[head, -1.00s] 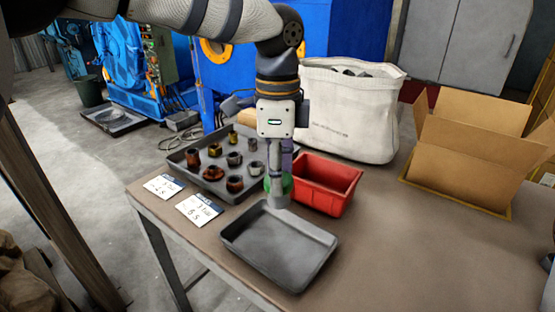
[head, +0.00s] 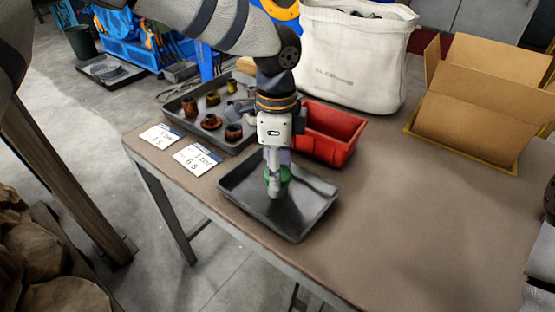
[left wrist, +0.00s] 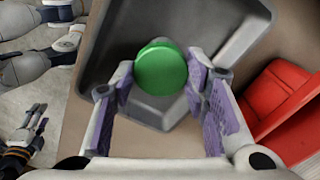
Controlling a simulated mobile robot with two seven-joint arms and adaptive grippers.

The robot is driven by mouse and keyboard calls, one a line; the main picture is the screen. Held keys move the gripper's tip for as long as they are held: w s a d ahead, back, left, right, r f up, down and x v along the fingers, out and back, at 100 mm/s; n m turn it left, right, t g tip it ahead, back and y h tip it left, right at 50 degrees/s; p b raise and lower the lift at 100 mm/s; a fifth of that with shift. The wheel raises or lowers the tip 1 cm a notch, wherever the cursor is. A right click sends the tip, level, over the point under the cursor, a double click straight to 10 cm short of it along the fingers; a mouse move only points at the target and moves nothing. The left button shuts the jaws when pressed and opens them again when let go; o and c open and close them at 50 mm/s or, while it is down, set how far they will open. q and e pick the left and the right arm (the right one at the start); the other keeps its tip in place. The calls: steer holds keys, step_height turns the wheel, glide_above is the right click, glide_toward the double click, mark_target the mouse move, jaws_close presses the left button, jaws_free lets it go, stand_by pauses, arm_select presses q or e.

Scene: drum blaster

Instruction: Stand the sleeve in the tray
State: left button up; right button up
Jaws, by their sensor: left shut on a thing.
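The green sleeve (head: 285,175) is between the fingers of my left gripper (head: 275,188), which is shut on it. In the left wrist view the sleeve's round green end (left wrist: 160,70) shows between the purple finger pads. The empty-looking grey tray (head: 310,215) lies on the table under the gripper. The sleeve is over the tray's inside and looks about upright; I cannot tell whether its lower end touches the floor of the tray. My right gripper (left wrist: 38,116) shows small at the left of the left wrist view, its fingers apart and empty, away from the tray.
A red bin (head: 335,140) stands just behind the tray. A dark tray (head: 175,108) with several metal parts lies at the back left, with two white cards (head: 197,158) before it. A white bag (head: 355,60) and an open cardboard box (head: 470,110) stand behind. The table's right side is clear.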

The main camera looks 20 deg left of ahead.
arm_select(q)
steer(key=shift+f, duration=0.6)
stand_by(0.6)
steer(key=o, duration=1.3)
steer(key=shift+o, duration=0.2)
